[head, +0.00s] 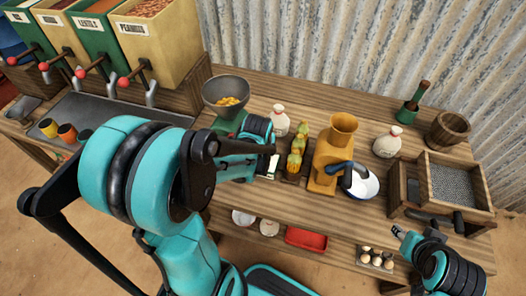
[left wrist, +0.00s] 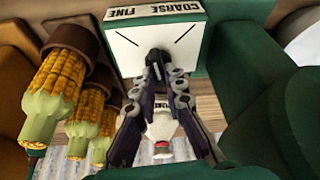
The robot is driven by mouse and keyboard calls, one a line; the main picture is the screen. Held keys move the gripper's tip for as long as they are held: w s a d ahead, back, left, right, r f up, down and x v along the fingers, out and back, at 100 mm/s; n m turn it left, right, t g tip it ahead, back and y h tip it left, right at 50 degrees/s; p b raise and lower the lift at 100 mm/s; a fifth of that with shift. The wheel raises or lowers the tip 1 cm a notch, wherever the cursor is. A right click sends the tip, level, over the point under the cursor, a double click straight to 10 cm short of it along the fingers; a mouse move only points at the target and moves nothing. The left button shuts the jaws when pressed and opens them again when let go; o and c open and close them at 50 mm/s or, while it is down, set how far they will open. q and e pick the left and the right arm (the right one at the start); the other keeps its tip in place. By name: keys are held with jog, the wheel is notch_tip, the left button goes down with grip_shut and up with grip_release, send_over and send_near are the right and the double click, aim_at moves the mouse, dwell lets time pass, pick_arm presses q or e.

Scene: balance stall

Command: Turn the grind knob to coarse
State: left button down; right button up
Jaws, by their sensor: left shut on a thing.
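The white dial plate (left wrist: 130,55) on the green grinder shows in the left wrist view. FINE is at its upper left, COARSE at its upper right, with a slanted black mark under each. The dark grind knob (left wrist: 158,56) is at the plate's middle, mostly covered by my fingers; its exact pointing is hard to tell. My left gripper (left wrist: 158,72) is shut on it. In the head view the grinder's grey hopper (head: 226,92) holds yellow kernels, and my left arm hides much of its body. My right gripper (head: 399,232) is at the table's front right, away from the grinder.
Corn cobs (head: 298,145) stand close beside the dial; they also show in the left wrist view (left wrist: 55,85).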

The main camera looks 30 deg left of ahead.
pick_arm(q)
jog(key=shift+m+h, duration=0.4)
jog(key=shift+m, duration=0.4)
jog(key=c, duration=1.6)
grip_release()
jog(key=v, duration=1.2)
jog(key=shift+s, duration=0.15)
